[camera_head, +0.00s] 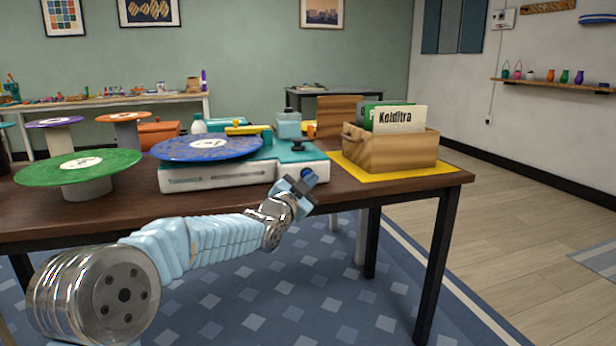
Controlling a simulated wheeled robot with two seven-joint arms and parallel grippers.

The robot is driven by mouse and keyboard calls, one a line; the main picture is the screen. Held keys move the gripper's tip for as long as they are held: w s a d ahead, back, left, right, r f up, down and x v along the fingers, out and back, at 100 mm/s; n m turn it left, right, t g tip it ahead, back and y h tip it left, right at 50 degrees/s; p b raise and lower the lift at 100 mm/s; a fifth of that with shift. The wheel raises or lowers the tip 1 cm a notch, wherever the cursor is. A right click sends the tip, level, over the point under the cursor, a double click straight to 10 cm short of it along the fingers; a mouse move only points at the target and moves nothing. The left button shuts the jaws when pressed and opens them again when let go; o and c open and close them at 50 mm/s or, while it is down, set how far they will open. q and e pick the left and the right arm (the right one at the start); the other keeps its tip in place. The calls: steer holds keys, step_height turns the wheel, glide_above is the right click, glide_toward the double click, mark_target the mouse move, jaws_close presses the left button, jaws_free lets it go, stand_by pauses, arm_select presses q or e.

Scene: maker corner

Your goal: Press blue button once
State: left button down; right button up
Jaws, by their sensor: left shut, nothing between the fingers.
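A turntable (215,178) with a white front and teal top stands near the front edge of the dark wooden table, with a blue record (207,147) on it. My left gripper (306,179) is shut and empty. It is at the turntable's front right corner in the picture and hides part of it. A small dark blue round patch shows at the gripper's tip; I cannot tell whether it is the blue button or part of the gripper, nor whether they touch. A dark knob (298,145) sits on the turntable's top right. My right gripper is not in view.
A wooden crate (400,154) with record sleeves stands on a yellow mat (437,171) at the right. A green record (60,170) on a round stand is at the left, with purple and orange ones behind. A light blue bottle (289,125) stands behind the turntable.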

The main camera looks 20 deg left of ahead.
arm_select(q)
steer(key=shift+w, duration=0.1)
stand_by(0.5)
steer(key=shift+w+a, duration=0.25)
steer(key=shift+w+a, duration=0.3)
steer(key=shift+w, duration=0.15)
stand_by(0.8)
stand_by(0.3)
steer(key=shift+s+d+f+b, duration=0.1)
steer(key=shift+s+d+b, duration=0.45)
steer(key=shift+b, duration=0.35)
steer(key=shift+s, duration=0.2)
